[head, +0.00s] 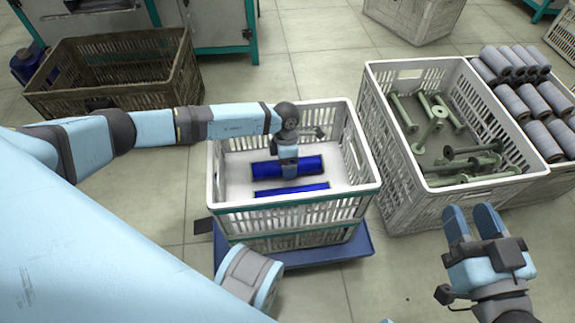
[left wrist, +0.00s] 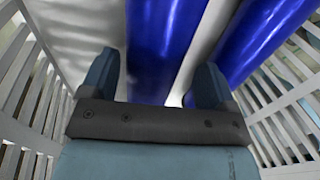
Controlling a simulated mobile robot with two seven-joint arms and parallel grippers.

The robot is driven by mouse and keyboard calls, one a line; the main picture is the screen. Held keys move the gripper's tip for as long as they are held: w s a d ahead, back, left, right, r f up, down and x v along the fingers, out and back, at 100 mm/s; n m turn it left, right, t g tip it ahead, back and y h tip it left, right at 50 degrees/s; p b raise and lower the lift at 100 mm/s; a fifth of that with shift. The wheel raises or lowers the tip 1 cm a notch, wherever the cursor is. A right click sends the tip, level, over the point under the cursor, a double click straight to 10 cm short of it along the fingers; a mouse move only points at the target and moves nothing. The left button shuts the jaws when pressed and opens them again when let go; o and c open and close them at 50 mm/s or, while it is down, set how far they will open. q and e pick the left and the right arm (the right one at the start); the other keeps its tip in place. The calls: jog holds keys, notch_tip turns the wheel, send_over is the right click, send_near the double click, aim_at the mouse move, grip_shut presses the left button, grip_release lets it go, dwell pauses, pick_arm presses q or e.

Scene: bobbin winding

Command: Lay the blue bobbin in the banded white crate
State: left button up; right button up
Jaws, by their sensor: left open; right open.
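The white crate with a green band (head: 295,205) stands in the middle of the head view. Two blue bobbins lie in it side by side: a farther one (head: 308,164) and a nearer one (head: 292,190). My left gripper (head: 287,170) is inside the crate, open, over the farther bobbin and hiding its middle. In the left wrist view, one blue bobbin (left wrist: 155,45) runs between the open fingers (left wrist: 157,88); the other bobbin (left wrist: 255,40) lies to the right. Whether the fingers touch a bobbin I cannot tell. My right gripper (head: 472,220) is open and empty at lower right.
The banded crate rests on a blue platform (head: 330,252). A white crate of green bobbins (head: 372,125) stands to its right, with several grey rolls (head: 530,95) beyond. A dark brown crate (head: 60,105) stands at back left. Tiled floor is clear between.

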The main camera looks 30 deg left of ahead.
pick_arm(q)
jog(key=p+v, duration=0.2)
jog(key=v, duration=0.4)
jog(key=shift+w+r, duration=0.1)
jog(key=shift+r, duration=0.2)
jog(key=p+v, duration=0.1)
jog(key=v, duration=0.2)
jog(key=shift+r+p, duration=0.3)
jog(key=shift+p, duration=0.05)
pick_arm(e)
jog(key=shift+s+a+r+m, duration=0.25)
jog(key=shift+s+r+m, duration=0.15)
jog(key=shift+m, duration=0.2)
jog(key=shift+s+a+r+m, duration=0.25)
jog(key=shift+s+m, duration=0.2)
jog(key=shift+m, duration=0.15)
jog(key=shift+r, duration=0.2)
